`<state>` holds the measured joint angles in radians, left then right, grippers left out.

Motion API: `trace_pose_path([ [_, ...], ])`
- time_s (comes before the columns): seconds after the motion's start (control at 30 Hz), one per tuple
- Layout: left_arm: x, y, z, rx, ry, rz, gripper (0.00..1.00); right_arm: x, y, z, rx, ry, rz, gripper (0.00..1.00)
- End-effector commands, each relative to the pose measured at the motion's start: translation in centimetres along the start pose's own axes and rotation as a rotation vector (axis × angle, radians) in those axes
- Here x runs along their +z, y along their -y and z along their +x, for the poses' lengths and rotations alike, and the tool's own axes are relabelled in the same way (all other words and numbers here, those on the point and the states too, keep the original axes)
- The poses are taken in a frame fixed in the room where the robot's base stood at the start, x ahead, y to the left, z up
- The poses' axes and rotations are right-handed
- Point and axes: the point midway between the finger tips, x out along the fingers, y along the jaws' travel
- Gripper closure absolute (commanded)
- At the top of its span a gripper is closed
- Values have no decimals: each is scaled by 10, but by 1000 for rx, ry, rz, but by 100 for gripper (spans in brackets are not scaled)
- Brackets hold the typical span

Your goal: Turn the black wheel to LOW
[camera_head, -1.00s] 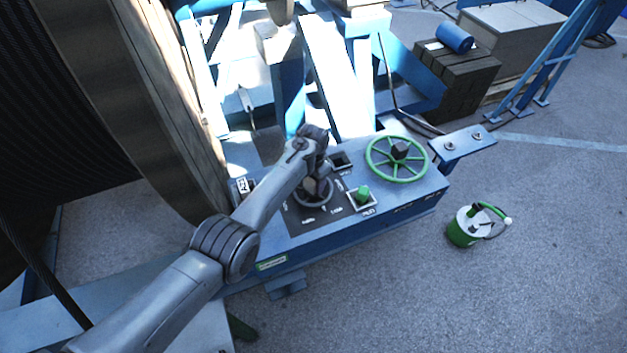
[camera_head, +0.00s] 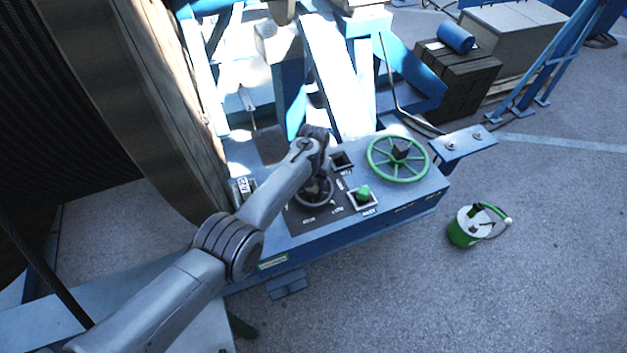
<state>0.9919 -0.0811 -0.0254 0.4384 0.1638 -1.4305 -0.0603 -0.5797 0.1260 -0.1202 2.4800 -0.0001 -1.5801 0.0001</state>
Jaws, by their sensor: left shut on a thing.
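The black wheel (camera_head: 313,199) sits on a dark square plate of the blue control panel (camera_head: 405,202). My left gripper (camera_head: 316,186) points down onto the wheel from above and is shut on it. The gripper and wrist hide much of the wheel, so I cannot tell where it points. Small white labels (camera_head: 337,210) surround it on the plate, too small to read surely. My right gripper is not in view.
Right of the wheel are a green knob (camera_head: 363,192) and a green spoked handwheel (camera_head: 398,160). A huge cable reel (camera_head: 130,110) stands close on the left. A green-and-white canister (camera_head: 466,227) stands on open floor at right.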

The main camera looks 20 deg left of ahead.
Motion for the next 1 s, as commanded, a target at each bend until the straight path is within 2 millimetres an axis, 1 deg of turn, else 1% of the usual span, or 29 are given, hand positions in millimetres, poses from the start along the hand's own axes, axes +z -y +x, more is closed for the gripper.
trace_pose_path([
  [0.2,0,1,2,-1,-3,0,100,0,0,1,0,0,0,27],
  [0.23,0,1,2,-1,-3,0,45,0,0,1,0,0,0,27],
  [0.33,0,0,2,-1,-2,1,30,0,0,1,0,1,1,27],
  [0.37,0,0,2,-1,-2,1,28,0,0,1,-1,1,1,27],
  [0.63,0,0,0,0,-1,1,28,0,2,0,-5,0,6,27],
  [0.73,0,0,-4,0,-1,1,28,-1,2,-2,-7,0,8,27],
  [0.87,-1,0,-17,-1,-3,1,28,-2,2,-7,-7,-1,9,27],
  [0.97,0,0,-32,0,-3,1,28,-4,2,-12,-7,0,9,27],
  [1.0,-1,0,-38,-1,-5,1,28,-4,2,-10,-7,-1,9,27],
])
